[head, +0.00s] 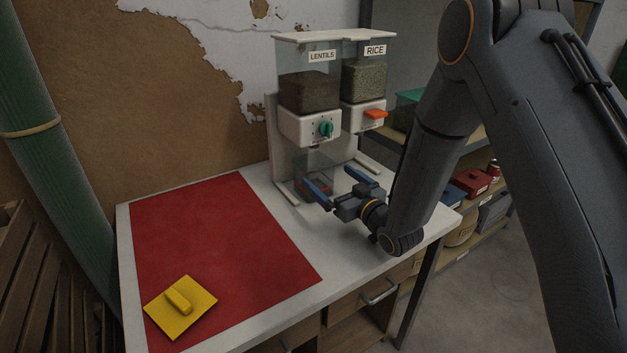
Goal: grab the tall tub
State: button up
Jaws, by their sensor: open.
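A clear tub (317,160), which seems to be the tall tub, stands under the lentils side of the dispenser, at the back of the table. Something reddish shows low in it or at its base. My gripper (330,177) is open, with two blue fingers pointing toward the dispenser. It is low over the table in front of the tub, and the left finger overlaps the tub's lower part in the picture. I cannot tell whether the fingers touch it or reach around it. The tub's lower right part is partly hidden.
The dispenser (308,127) has a green knob (326,129) under lentils and an orange lever (375,114) under rice. A yellow lid with a handle (180,305) lies on the red mat (215,250), which is otherwise clear. Shelves (477,212) with boxes stand at the right.

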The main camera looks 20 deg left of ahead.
aim_at(323, 171)
jog(key=p+x, duration=0.1)
jog(key=x, duration=0.6)
jog(key=shift+w+a+r, duration=0.1)
jog(key=shift+a+r, duration=0.05)
jog(key=shift+a, duration=0.05)
jog(key=c, duration=1.7)
jog(key=shift+r, duration=0.1)
